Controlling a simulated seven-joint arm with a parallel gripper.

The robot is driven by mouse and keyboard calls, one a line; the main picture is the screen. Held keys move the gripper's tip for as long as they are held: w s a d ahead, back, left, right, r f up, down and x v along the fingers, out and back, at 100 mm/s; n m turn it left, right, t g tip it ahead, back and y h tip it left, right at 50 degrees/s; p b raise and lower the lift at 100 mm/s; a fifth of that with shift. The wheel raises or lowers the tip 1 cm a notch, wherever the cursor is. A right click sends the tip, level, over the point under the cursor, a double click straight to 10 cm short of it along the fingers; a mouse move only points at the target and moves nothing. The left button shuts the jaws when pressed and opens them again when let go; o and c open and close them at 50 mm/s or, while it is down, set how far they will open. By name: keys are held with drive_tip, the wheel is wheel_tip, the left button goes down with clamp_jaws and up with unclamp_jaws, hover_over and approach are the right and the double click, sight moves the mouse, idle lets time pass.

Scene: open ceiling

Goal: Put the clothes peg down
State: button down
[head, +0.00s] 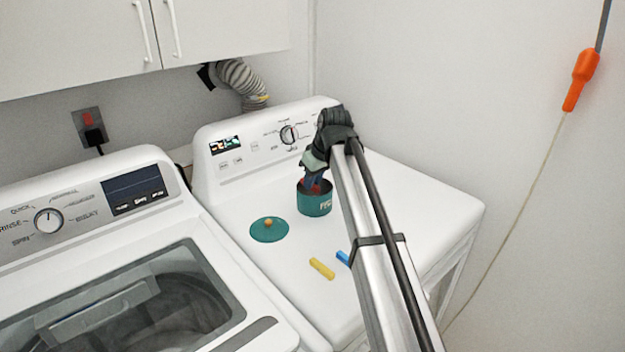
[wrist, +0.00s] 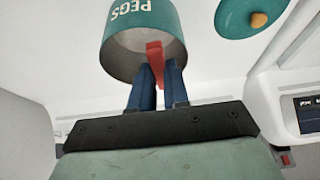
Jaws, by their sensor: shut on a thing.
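The teal canister marked PEGS (head: 316,204) stands open on the dryer top; its mouth and grey inside show in the wrist view (wrist: 128,50). My gripper (head: 313,186) is at the canister's mouth, pointing down. In the wrist view, the two blue fingers of my gripper (wrist: 159,78) are shut on a red clothes peg (wrist: 155,56). The peg's end overlaps the canister's opening; how deep it reaches is hard to tell. The canister's bottom is not clearly visible.
The teal lid (head: 269,231) with an orange knob lies left of the canister. A yellow peg (head: 321,268) and a partly hidden blue peg (head: 343,258) lie nearer the front of the dryer top (head: 420,205). A washer (head: 90,250) stands left.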

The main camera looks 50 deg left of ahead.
drive_tip(key=shift+f, duration=0.6)
drive_tip(key=c, duration=1.1)
unclamp_jaws()
drive_tip(key=shift+r, duration=0.15)
drive_tip(key=shift+r, duration=0.35)
drive_tip(key=v, duration=1.2)
drive_tip(key=shift+r, duration=0.1)
